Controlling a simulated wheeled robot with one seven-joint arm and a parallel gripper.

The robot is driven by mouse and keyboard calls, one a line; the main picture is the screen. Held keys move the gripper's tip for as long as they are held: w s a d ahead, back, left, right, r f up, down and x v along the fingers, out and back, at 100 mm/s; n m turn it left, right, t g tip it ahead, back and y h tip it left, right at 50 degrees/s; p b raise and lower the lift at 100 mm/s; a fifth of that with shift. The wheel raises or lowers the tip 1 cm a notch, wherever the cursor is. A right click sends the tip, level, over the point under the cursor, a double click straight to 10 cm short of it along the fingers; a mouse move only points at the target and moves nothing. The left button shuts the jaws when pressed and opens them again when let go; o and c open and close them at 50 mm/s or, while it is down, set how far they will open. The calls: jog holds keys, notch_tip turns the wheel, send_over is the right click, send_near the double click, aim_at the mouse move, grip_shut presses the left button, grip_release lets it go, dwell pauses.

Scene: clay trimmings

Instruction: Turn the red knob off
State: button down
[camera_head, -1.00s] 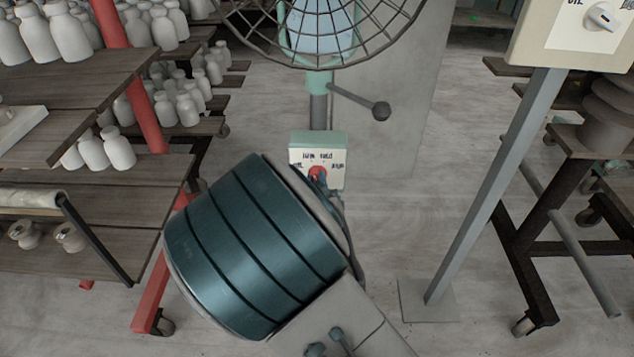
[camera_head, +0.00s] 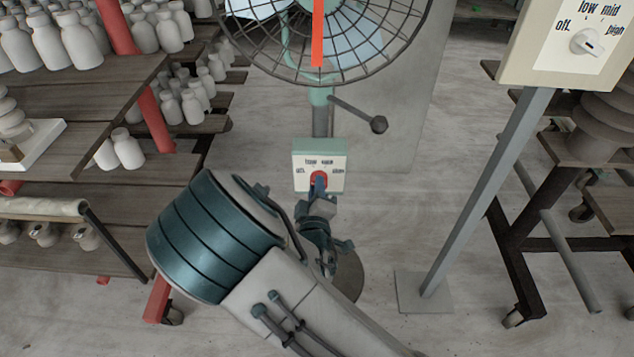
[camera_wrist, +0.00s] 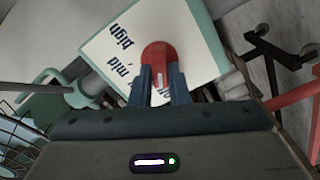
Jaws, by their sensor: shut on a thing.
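The red knob (camera_head: 318,177) sits on the small cream and green control box (camera_head: 334,179) on the fan's post, with labels for off, low, mid and high around it. My gripper (camera_head: 320,185) is at the front of the box, shut on the knob. In the wrist view the knob (camera_wrist: 158,57) is between the two dark fingertips (camera_wrist: 160,75) of my gripper, against the tilted label plate (camera_wrist: 117,50). The fingers hide part of the knob and some labels, so its exact setting is hard to tell.
The caged fan (camera_head: 330,30) stands above the box, with a lever (camera_head: 375,122) sticking out to the right. A second panel with a white knob (camera_head: 585,42) stands on a post at right. Shelves of pale bottles (camera_head: 60,45) are at left.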

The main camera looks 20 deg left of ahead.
jog(key=shift+n, duration=0.6)
jog(key=shift+p, duration=0.3)
jog(key=c, duration=1.4)
grip_release()
